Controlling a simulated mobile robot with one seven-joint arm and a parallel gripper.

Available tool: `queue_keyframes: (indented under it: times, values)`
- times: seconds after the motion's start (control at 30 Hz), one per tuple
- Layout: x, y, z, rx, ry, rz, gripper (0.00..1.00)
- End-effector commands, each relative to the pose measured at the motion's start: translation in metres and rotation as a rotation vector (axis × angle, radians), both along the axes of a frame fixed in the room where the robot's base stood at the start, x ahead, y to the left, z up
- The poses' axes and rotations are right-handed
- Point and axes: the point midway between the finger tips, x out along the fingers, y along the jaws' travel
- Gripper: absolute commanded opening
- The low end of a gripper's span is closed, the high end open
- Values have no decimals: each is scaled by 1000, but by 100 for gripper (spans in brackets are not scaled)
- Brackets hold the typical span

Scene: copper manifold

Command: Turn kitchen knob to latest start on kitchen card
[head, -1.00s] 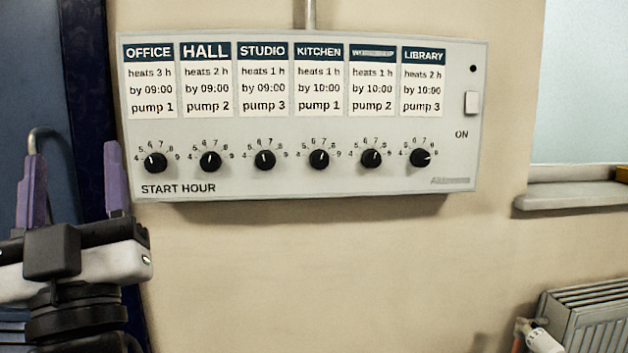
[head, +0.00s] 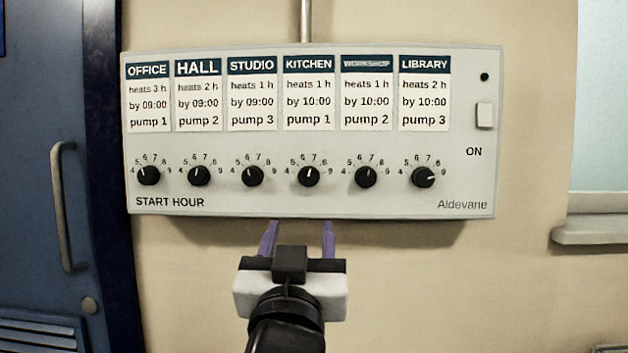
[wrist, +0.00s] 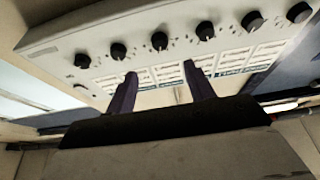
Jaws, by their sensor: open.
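The kitchen knob (head: 309,176) is a black dial on the pale grey panel (head: 320,205), fourth from the left. Its white mark points nearly straight up, slightly right, around 6 to 7 on a 4-to-9 scale. The kitchen card (head: 309,95) above it reads "heats 1 h, by 10:00, pump 1". My gripper (head: 298,238) is open and empty, its purple fingers upright just below the panel's lower edge, roughly under the studio and kitchen knobs. The wrist view shows the panel upside down, with the kitchen knob (wrist: 160,41) beyond the gap between the fingers.
The studio knob (head: 252,176) and workshop knob (head: 366,177) flank the kitchen knob closely. A white switch (head: 485,115) marked ON is at the panel's right. A blue door (head: 40,110) stands at left and a window sill (head: 600,232) at right. The wall below the panel is bare.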

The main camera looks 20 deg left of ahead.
Motion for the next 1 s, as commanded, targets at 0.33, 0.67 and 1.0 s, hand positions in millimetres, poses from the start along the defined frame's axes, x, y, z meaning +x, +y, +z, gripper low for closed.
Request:
queue_keyframes:
  times: [0.33, 0.67, 1.0]
  values:
    - [29, 9, 19, -3, 2, 0, 53]
    - [50, 16, 27, -1, 4, 0, 53]
    - [60, 19, 31, -1, 4, -1, 53]
